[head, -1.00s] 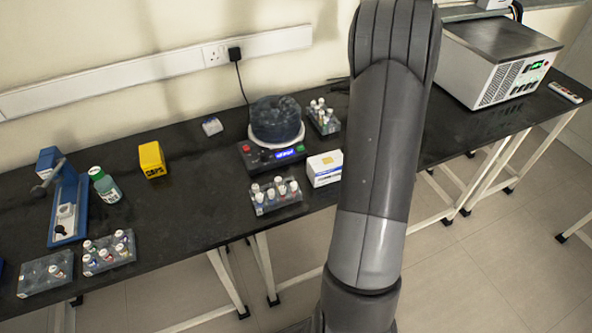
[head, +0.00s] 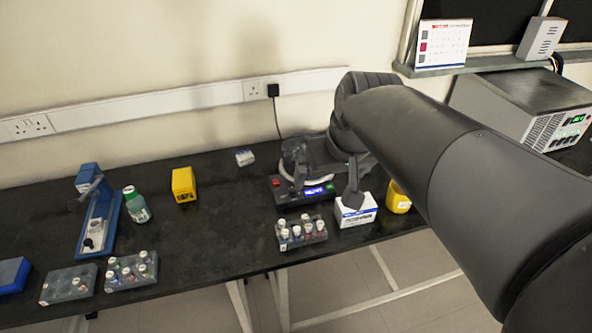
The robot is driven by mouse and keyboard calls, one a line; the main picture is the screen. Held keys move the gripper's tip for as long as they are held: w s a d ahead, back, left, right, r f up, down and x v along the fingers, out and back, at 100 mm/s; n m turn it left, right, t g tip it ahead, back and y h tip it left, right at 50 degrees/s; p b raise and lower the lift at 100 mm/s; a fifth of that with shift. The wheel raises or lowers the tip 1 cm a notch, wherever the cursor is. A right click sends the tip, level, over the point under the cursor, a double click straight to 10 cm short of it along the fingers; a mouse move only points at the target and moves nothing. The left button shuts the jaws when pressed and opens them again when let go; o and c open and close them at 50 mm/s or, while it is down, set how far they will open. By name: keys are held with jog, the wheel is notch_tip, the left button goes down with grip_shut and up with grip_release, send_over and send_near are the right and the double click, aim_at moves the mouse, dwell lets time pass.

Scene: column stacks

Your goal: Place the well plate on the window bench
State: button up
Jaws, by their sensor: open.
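I cannot pick out a well plate for certain; a small pale blue-white block (head: 245,157) lies near the wall, too small to identify. My gripper (head: 325,180) is over the black bench (head: 210,225), its fingers pointing down and apart, at the device with a lit blue display (head: 314,191). The right finger comes down close behind the white box (head: 355,211); I cannot tell if they touch. My gripper and wrist hide much of the device's top and the area behind it. A window ledge (head: 485,66) shows at upper right; I cannot tell which bench is the window bench.
Vial racks stand along the bench front, one at the centre (head: 301,232) and one at left (head: 131,271). A yellow mug (head: 398,196), yellow box (head: 184,184), green-capped bottle (head: 136,204) and blue stand (head: 100,220) are also there. Bench centre-left is clear.

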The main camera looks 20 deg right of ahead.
jog(key=s+a+f+t, duration=0.1)
jog(key=s+a+f, duration=0.2)
jog(key=s, duration=0.4)
jog(key=shift+a, duration=0.75)
